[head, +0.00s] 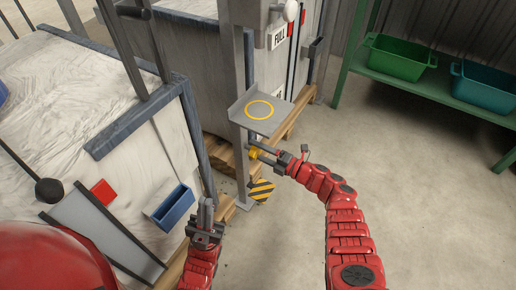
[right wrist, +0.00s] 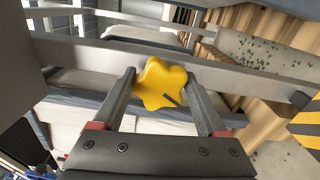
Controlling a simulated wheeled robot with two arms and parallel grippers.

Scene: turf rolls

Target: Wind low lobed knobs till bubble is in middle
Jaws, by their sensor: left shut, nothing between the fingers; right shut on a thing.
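A yellow lobed knob (head: 253,153) sits low on the grey post, under a small grey shelf plate (head: 245,106) with a yellow ring. In the right wrist view the knob (right wrist: 160,82) has a dark mark on its face and lies between the fingers. My right gripper (head: 262,154) is shut on it. My left gripper (head: 206,206) is shut and empty, upright beside the pallet, lower left of the knob. I cannot make out a bubble or a second knob in either view.
A black and yellow striped plate (head: 261,190) is just below the knob. A blue bin (head: 173,208) and a red square (head: 103,192) are by the wrapped load at left. Green (head: 396,57) and teal (head: 484,86) bins stand on a shelf. The floor at right is clear.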

